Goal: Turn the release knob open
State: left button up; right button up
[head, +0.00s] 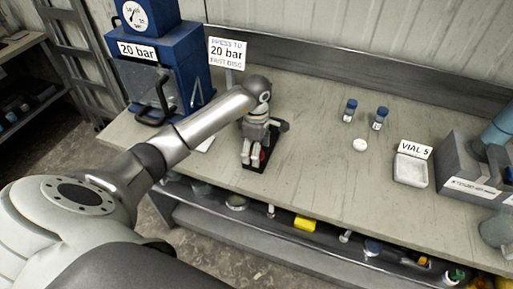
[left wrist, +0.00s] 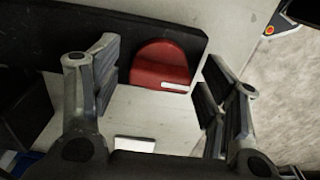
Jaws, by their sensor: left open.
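The red round knob (left wrist: 160,62) with a white mark shows in the left wrist view, set against a dark block (left wrist: 130,27). In the head view only a sliver of red (head: 263,155) shows beside my gripper, on a black base (head: 257,168) on the bench. My left gripper (head: 253,156) points down over this base. In the left wrist view my left gripper (left wrist: 160,85) is open, one finger on each side of the knob, with gaps between. Whether the knob lies fully between the fingertips cannot be told. My right gripper is not in view.
A blue press (head: 165,70) labelled 20 bar stands at the left, by a sign (head: 228,53). Two blue-capped vials (head: 350,110), a white round piece (head: 360,145), a tray (head: 411,170) labelled VIAL 5 and a grey box (head: 465,165) are on the right. The mid-bench is clear.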

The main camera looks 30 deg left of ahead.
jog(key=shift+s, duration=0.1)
pick_arm(q)
jog(key=c, duration=1)
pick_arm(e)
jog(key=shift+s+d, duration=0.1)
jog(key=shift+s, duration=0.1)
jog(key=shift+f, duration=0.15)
